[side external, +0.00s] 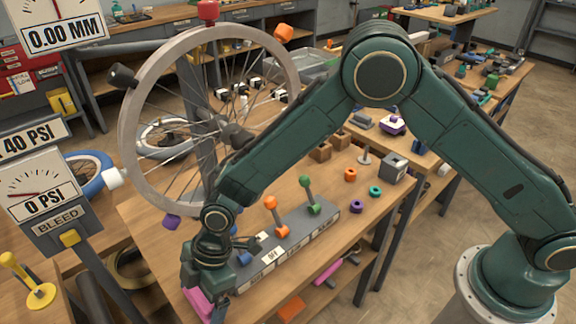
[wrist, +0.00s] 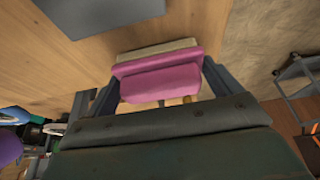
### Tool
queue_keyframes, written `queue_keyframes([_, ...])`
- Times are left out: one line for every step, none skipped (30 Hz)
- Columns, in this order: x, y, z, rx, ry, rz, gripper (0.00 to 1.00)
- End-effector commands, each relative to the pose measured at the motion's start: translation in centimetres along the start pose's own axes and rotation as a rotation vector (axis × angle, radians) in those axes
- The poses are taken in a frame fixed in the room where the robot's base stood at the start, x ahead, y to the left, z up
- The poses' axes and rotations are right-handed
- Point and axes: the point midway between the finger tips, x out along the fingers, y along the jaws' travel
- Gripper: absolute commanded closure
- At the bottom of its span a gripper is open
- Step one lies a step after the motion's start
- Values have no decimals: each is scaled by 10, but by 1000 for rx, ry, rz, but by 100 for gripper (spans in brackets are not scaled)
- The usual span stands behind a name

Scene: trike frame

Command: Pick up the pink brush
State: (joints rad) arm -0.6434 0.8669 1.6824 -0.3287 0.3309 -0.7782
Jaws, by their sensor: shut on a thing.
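The pink brush (wrist: 158,80) has a pink back and a cream edge that looks like bristles. In the wrist view it lies between the two fingers of my gripper (wrist: 157,84), which are shut on it. In the side external view the pink brush (side external: 197,303) shows at the lower left, under my gripper (side external: 206,298), near the workbench's front edge. The fingers and my wrist hide part of it there. I cannot tell whether it touches the wooden top.
A grey lever box (side external: 285,245) with orange and green levers stands right of my gripper. A large spoked wheel (side external: 128,150) stands behind. Purple, teal and orange nuts lie at the bench's right. Another pink item (side external: 327,271) lies on a lower shelf.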

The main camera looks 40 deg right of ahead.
Motion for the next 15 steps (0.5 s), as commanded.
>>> queue_keyframes([-4, 0, -2, -1, 2, 2, 33])
queue_keyframes([-6, 0, -3, -1, 2, 2, 33])
queue_keyframes([-9, 0, -4, -1, 2, 2, 33])
queue_keyframes([-12, 0, -5, -1, 2, 2, 33])
queue_keyframes([-15, 0, -7, -1, 2, 2, 33])
queue_keyframes([-20, 0, -9, -2, 3, 2, 33])
queue_keyframes([-24, 0, -10, -2, 3, 3, 33])
queue_keyframes([-29, 0, -12, -2, 3, 2, 33])
queue_keyframes([-35, 1, -15, -2, 3, 3, 33])
queue_keyframes([-40, 1, -17, -1, 4, 3, 33])
queue_keyframes([-45, 1, -19, -1, 4, 3, 33])
queue_keyframes([-53, 1, -22, -2, 4, 3, 33])
queue_keyframes([-58, 1, -25, -2, 4, 3, 33])
queue_keyframes([-65, 1, -28, -3, 4, 3, 33])
queue_keyframes([-73, 1, -31, -2, 4, 4, 33])
